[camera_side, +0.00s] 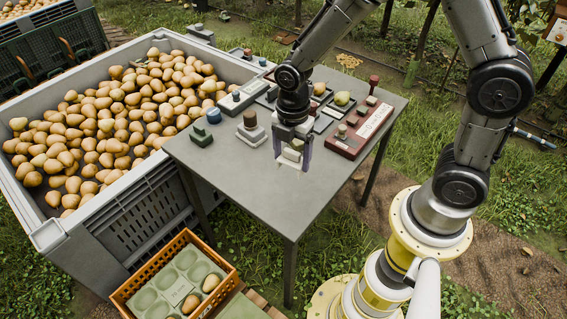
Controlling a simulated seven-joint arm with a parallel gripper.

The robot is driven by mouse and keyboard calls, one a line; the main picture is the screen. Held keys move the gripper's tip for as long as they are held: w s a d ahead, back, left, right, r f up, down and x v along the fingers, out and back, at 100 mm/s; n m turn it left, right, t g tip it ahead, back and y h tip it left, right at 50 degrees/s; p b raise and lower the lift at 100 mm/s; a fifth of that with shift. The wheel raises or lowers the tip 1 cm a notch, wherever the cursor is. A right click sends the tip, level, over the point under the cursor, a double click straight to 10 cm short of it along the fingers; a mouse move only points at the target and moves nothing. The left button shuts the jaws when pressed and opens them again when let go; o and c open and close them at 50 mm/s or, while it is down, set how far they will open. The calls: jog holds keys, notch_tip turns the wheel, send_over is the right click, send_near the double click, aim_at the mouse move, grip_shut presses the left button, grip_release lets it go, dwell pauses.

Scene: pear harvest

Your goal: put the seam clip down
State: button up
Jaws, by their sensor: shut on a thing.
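My gripper (291,158) points down over the front middle of the grey table (250,190). Its two purple-grey fingers are shut on a small cream-coloured piece, which I take to be the seam clip (292,154). The fingers cover its sides. I cannot tell whether the clip touches the tabletop or hangs just above it.
A red case (352,142) and pears on trays lie behind right. A pear bin (60,235) adjoins the table; an orange crate (212,255) sits below. The front tabletop is clear.

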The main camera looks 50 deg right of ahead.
jog(key=s+d+m, duration=0.1)
jog(key=s+d, duration=0.4)
jog(key=s, duration=0.6)
jog(key=shift+m, duration=0.3)
jog(key=w+f, duration=0.2)
jog(key=w, duration=0.2)
jog(key=w+f, duration=0.3)
jog(key=w, duration=0.1)
jog(key=w+f, duration=0.2)
jog(key=w, duration=0.2)
jog(key=shift+w+d+f, duration=0.25)
jog(key=shift+d+f, duration=0.05)
jog(key=shift+f, duration=0.05)
jog(key=shift+w+f, duration=0.6)
jog(key=shift+f, duration=0.1)
jog(key=shift+w+f, duration=0.1)
jog(key=shift+f, duration=1.45)
jog(key=shift+f, duration=0.2)
jog(key=o, duration=1.2)
